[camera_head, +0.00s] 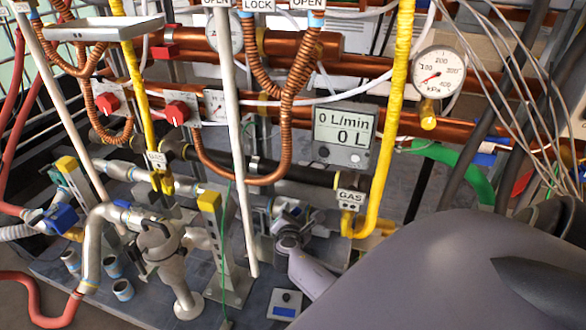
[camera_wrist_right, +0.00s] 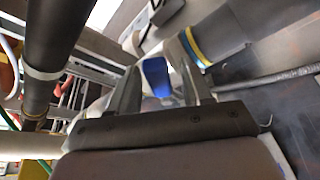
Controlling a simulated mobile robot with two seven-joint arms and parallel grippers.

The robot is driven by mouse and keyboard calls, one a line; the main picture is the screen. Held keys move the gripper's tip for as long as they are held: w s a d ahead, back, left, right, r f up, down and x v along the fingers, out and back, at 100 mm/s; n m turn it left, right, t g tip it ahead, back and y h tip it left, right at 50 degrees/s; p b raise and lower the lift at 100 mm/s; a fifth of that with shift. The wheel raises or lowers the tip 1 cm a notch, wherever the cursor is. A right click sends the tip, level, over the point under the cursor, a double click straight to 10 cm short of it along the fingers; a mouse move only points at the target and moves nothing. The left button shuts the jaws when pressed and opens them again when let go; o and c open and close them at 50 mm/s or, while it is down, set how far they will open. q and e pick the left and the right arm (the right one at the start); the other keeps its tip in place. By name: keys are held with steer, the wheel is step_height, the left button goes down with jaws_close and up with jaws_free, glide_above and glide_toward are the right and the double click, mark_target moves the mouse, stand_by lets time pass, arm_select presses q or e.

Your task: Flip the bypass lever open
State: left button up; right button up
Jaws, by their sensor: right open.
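A blue lever-like part (camera_wrist_right: 155,77) shows between the two fingers of my right gripper (camera_wrist_right: 158,62) in the right wrist view. The fingers stand apart on either side of it, and I cannot tell whether they touch it. No label on it is readable, so I cannot confirm that it is the bypass lever. My left gripper is not in view.
A yellow gas pipe (camera_head: 387,130) and a white post (camera_head: 237,150) stand close to my right gripper. A flow display (camera_head: 345,135) hangs above it. Copper pipes cross behind.

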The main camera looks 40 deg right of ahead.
steer(key=shift+w+d, duration=0.1)
steer(key=shift+d, duration=0.05)
jaws_close()
steer(key=shift+f, duration=0.2)
steer(key=shift+s+d+f+m+b, duration=0.1)
steer(key=shift+s+f+m+b, duration=0.15)
steer(key=shift+b, duration=0.45)
steer(key=shift+s+d+f+m+t+b, duration=0.1)
steer(key=shift+s+f+m+t+b, duration=0.15)
steer(key=shift+m+t+b, duration=0.4)
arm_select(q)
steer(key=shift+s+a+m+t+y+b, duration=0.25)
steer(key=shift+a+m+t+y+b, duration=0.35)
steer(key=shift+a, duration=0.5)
arm_select(e)
steer(key=shift+r, duration=0.1)
jaws_free()
